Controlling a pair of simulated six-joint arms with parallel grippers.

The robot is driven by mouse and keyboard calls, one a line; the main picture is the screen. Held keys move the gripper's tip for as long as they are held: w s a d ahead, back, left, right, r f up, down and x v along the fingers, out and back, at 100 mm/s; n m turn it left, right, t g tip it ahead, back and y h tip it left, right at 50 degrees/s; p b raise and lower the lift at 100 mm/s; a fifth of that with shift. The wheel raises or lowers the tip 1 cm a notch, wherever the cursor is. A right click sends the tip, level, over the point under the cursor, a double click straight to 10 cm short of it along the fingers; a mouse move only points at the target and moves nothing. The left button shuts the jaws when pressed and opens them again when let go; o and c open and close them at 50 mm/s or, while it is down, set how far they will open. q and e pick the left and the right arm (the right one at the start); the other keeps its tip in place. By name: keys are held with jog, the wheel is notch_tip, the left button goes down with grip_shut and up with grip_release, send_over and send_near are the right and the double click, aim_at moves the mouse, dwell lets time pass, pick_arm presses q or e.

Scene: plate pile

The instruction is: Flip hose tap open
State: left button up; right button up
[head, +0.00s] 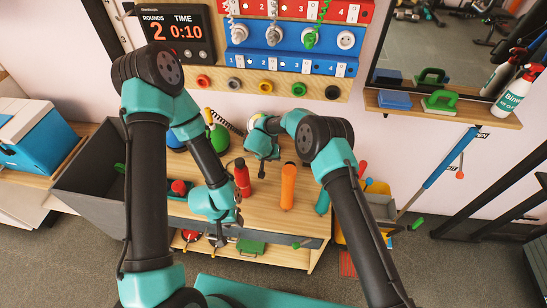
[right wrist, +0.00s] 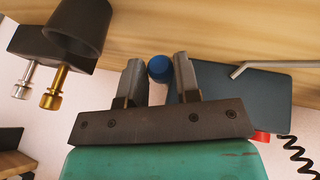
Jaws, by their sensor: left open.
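I cannot pick out the hose tap for certain. A blue bar (head: 448,160) with a red ball and a green end stands at the right by a partly hidden "OPEN" label. My left gripper (head: 231,216) is open over the front of the wooden bench, below the red bottle (head: 242,178). My right gripper (head: 262,152) is over the back of the bench. In the right wrist view its fingers (right wrist: 160,76) are apart, with a blue round knob (right wrist: 160,68) seen between the tips. I cannot tell whether they touch it. Silver (right wrist: 22,82) and brass (right wrist: 56,88) knobbed stems show at the left.
An orange cylinder (head: 288,187) stands on the wooden bench (head: 268,206). A grey bin (head: 92,172) is at the left. A panel of sockets (head: 290,45) hangs on the wall. A shelf (head: 440,110) with a spray bottle (head: 519,84) is at the right.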

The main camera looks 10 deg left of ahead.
grip_shut()
jog(key=shift+w+r+n+g, duration=0.15)
jog(key=shift+w+r+g, duration=0.15)
jog(key=shift+r+g, duration=0.55)
jog(key=shift+w+r+n+g, duration=0.15)
jog(key=shift+w+r+g, duration=0.3)
jog(key=shift+g, duration=0.7)
jog(key=shift+s+r, duration=0.1)
jog(key=shift+s, duration=0.05)
jog(key=shift+o, duration=2.3)
grip_release()
jog(key=shift+r, duration=0.1)
